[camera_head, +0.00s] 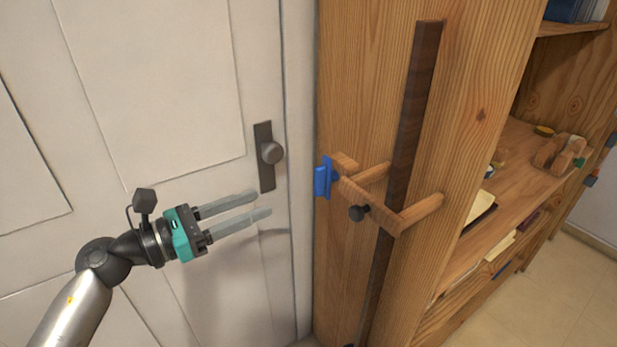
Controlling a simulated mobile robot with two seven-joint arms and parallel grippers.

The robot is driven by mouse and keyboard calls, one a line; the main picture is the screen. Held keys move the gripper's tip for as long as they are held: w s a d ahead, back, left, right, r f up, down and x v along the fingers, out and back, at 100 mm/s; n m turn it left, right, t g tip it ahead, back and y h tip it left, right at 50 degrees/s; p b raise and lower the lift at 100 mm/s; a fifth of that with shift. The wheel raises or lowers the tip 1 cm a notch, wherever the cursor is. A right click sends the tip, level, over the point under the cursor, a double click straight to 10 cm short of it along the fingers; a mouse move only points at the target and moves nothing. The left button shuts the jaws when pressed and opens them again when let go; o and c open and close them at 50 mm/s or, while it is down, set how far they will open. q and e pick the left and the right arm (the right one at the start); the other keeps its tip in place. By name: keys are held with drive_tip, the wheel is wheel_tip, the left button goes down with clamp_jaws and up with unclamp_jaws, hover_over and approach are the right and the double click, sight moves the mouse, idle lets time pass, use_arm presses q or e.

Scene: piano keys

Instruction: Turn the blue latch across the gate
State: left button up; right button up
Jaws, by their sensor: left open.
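The blue latch (323,177) stands upright at the left end of a wooden bracket on the side of a wooden bookcase. I cannot tell exactly how the latch joins the wood. My left gripper (264,204) is open and empty, left of the latch and apart from it, its two grey fingers pointing right in front of the white door. My right gripper is not in view.
A white door (160,90) with a round metal knob (271,152) is behind my left gripper. The wooden bookcase (365,60) fills the middle, with books and small wooden items on its right-hand shelves. The space between gripper and latch looks clear.

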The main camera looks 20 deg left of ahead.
sight(315, 180)
use_arm(q)
drive_tip(key=p+x, duration=0.2)
drive_tip(key=x, duration=1)
drive_tip(key=shift+w+d, duration=0.1)
drive_tip(key=shift+w, duration=0.1)
drive_tip(key=shift+c, duration=0.3)
clamp_jaws()
